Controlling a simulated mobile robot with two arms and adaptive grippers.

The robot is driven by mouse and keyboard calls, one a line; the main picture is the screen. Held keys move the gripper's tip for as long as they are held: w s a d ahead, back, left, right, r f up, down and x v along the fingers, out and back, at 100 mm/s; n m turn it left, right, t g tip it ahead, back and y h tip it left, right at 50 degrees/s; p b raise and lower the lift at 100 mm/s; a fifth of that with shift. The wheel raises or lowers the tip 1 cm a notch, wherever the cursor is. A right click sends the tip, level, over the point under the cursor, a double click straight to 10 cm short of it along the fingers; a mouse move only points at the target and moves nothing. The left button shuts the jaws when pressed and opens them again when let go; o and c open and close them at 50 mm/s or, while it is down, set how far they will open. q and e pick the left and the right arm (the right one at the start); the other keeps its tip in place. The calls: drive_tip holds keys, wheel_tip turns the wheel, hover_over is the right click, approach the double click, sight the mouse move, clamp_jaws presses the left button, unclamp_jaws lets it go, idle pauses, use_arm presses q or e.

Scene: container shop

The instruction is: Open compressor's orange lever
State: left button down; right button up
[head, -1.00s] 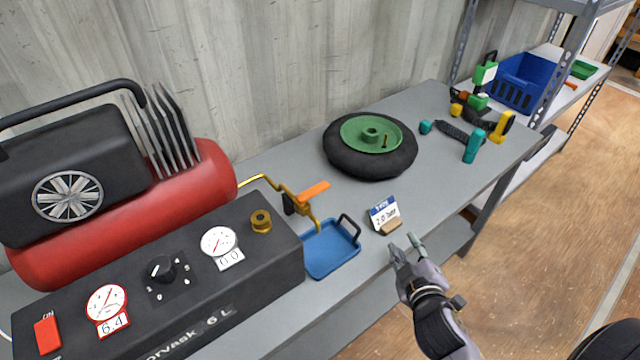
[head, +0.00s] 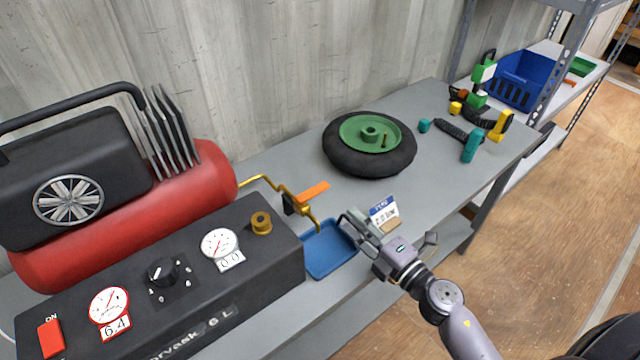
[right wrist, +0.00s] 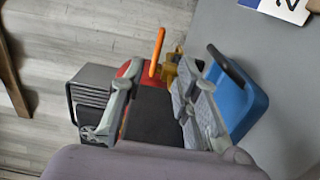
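The compressor (head: 190,190) stands at the left of the bench, with a red tank and a black control box. Its orange lever (head: 313,192) sits on a yellow pipe beside the box's right end. The lever also shows in the right wrist view (right wrist: 157,52), pointing up between the finger tips. My right gripper (head: 355,217) is over the blue tray's right side, apart from the lever and to its lower right. In the right wrist view its two fingers (right wrist: 160,88) are spread with nothing held. My left gripper is out of view.
The blue tray (head: 322,262) with a dark handle lies below the lever. A small sign (head: 383,213) stands close behind my right gripper. A wheel (head: 345,160) with a green hub lies farther back. The grey bench between lever and wheel is clear.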

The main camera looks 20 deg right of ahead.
sight(323, 191)
drive_tip(key=p+x, duration=0.1)
drive_tip(key=x, duration=1.2)
drive_tip(key=shift+p, duration=0.3)
clamp_jaws()
